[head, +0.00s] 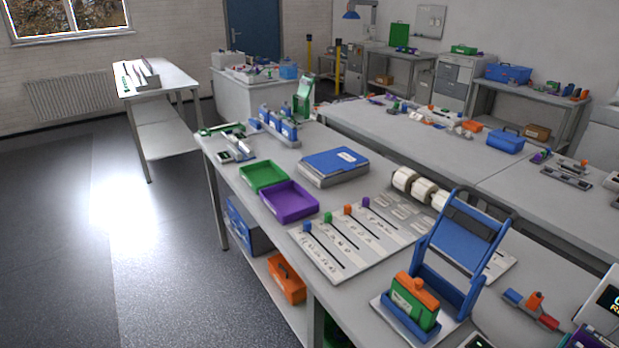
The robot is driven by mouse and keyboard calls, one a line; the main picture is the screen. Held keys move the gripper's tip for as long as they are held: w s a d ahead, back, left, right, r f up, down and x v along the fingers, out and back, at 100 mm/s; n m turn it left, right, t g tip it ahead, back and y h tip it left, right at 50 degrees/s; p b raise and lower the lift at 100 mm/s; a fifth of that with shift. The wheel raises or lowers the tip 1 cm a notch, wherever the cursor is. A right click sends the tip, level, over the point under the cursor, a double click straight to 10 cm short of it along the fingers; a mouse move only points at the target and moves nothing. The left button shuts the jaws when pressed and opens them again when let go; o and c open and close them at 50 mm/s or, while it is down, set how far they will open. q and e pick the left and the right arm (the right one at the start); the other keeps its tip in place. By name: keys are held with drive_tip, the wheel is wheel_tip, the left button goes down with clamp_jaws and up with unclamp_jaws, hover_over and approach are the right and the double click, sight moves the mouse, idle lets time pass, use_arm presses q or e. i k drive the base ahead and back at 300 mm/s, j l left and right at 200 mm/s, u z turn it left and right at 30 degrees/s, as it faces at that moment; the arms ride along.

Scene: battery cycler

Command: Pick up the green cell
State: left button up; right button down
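A green block with an orange top (414,297) stands upright in a blue holder (395,322) at the front right of the near bench; it looks like the green cell, though I cannot be certain. A small green piece (328,217) sits at the end of a slot on a white slotted board (350,262). A green upright device (303,97) stands at the far end of this bench. Neither of my grippers is in view.
Beside the holder stands a blue tilted frame (462,243). Green (263,177) and purple (290,203) trays and a blue-topped box (333,167) occupy the near bench (228,181). Open floor (160,250) lies to the left.

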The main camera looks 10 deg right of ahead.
sight(426, 319)
drive_tip(key=j+z, duration=0.25)
drive_tip(key=j, duration=0.25)
drive_tip(key=k+j+z, duration=0.1)
drive_tip(key=j+z, duration=0.15)
drive_tip(key=j, duration=0.25)
drive_tip(key=k+j+z, duration=0.1)
drive_tip(key=j+z, duration=0.15)
drive_tip(key=j, duration=0.2)
